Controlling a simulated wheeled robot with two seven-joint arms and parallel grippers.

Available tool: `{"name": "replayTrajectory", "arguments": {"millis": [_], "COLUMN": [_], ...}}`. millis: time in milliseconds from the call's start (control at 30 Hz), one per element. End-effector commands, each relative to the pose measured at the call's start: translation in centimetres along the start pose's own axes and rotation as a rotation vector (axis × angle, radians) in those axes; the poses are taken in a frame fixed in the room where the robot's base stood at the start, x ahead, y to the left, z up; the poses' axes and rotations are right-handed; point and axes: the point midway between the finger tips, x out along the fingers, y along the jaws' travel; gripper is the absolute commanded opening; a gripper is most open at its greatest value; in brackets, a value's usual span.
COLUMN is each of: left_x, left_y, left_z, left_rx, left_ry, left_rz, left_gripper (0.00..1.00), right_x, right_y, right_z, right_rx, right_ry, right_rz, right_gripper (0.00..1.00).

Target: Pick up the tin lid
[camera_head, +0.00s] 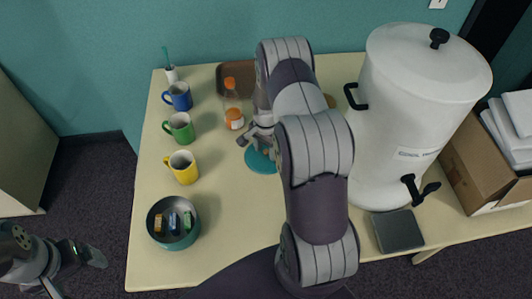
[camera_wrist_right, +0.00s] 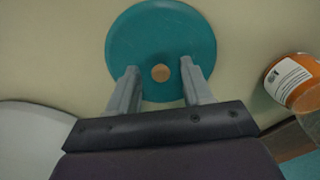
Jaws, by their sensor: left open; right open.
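The tin lid (camera_head: 262,165) is a flat teal disc lying on the table, partly hidden by my right arm in the head view. In the right wrist view the lid (camera_wrist_right: 160,28) shows a round wooden knob at its middle. My right gripper (camera_wrist_right: 159,74) is open, with one finger on each side of the knob and a gap to it. In the head view my right gripper (camera_head: 258,138) is above the lid; whether it touches the lid I cannot tell. My left gripper (camera_head: 75,274) is open and empty, off the table at the lower left.
A round teal tin (camera_head: 155,239) holding small packets stands at the front left. Yellow (camera_head: 184,168), green (camera_head: 180,128) and blue (camera_head: 179,96) mugs line the left side. An orange-capped bottle (camera_head: 231,92) and orange jar (camera_head: 234,119) stand near the lid. A large white urn (camera_head: 400,130) stands right.

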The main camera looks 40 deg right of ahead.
Motion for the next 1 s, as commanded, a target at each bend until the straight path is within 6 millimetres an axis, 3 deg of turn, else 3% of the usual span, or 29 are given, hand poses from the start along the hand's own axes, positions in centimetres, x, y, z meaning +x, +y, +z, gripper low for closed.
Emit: {"name": "replayTrajectory", "arguments": {"millis": [67, 233, 633, 867, 1000], "left_x": [0.1, 0.1, 0.3, 1.8, 2.6], "left_y": [0.0, 0.0, 0.0, 0.0, 0.0], "left_z": [0.0, 0.0, 0.0, 0.2, 0.3], "left_rx": [0.000, 0.000, 0.000, 0.000, 0.000], "left_ry": [0.000, 0.000, 0.000, 0.000, 0.000], "left_rz": [0.000, 0.000, 0.000, 0.000, 0.000], "left_gripper": [0.92, 0.92, 0.92, 0.92, 0.92], "right_x": [0.0, 0.0, -0.5, -3.7, -5.6], "right_y": [0.0, 0.0, -0.1, -0.1, 3.0], "right_z": [0.0, 0.0, -0.1, -0.1, -0.1], "right_rx": [0.000, 0.000, -0.001, -0.001, 0.003], "right_ry": [0.000, 0.000, 0.002, 0.004, 0.002], "right_rz": [0.000, 0.000, -0.002, -0.004, -0.002], "right_gripper": [0.50, 0.00, 0.00, 0.00, 0.00]}}
